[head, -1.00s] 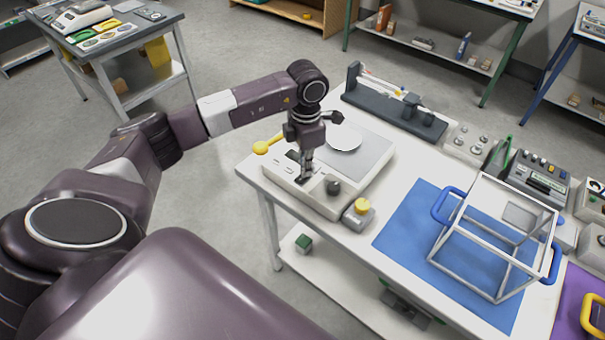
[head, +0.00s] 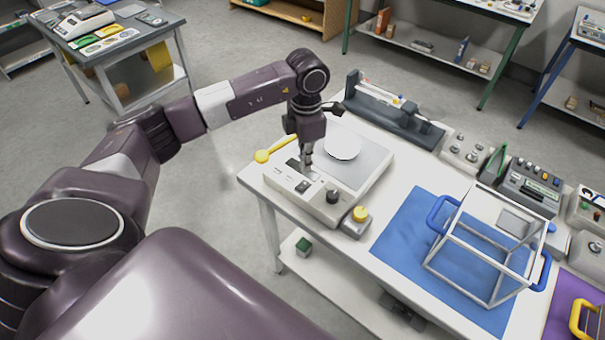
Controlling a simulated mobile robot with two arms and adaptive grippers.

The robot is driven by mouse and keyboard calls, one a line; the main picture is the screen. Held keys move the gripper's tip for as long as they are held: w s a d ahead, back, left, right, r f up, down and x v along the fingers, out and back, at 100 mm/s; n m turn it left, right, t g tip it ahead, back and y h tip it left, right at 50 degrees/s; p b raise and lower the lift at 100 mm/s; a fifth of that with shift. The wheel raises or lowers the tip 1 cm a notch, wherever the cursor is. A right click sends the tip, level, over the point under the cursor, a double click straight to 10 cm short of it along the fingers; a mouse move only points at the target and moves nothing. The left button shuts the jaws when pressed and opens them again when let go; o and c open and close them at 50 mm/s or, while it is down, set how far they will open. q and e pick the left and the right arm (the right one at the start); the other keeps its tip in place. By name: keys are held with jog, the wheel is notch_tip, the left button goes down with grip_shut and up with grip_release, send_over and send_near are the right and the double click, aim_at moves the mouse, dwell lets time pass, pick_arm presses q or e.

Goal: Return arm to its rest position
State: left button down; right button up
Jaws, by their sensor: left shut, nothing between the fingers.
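My left arm reaches in from the left, and its gripper (head: 306,168) points down over the front part of the white scale (head: 348,190), by its display and buttons. The gripper is shut and holds nothing. Its fingertips hang close above the panel; I cannot tell whether they touch it. The round white pan (head: 342,146) lies on the scale just right of the gripper. My right gripper is not in view.
The table holds a yellow-knobbed device (head: 356,221), a yellow spoon-like thing (head: 266,156), a dark rack (head: 395,118), a blue mat (head: 395,237) and a white frame with blue handles (head: 470,290). Clear floor (head: 215,185) lies left of the table.

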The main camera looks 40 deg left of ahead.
pick_arm(q)
jog(key=shift+r, duration=0.45)
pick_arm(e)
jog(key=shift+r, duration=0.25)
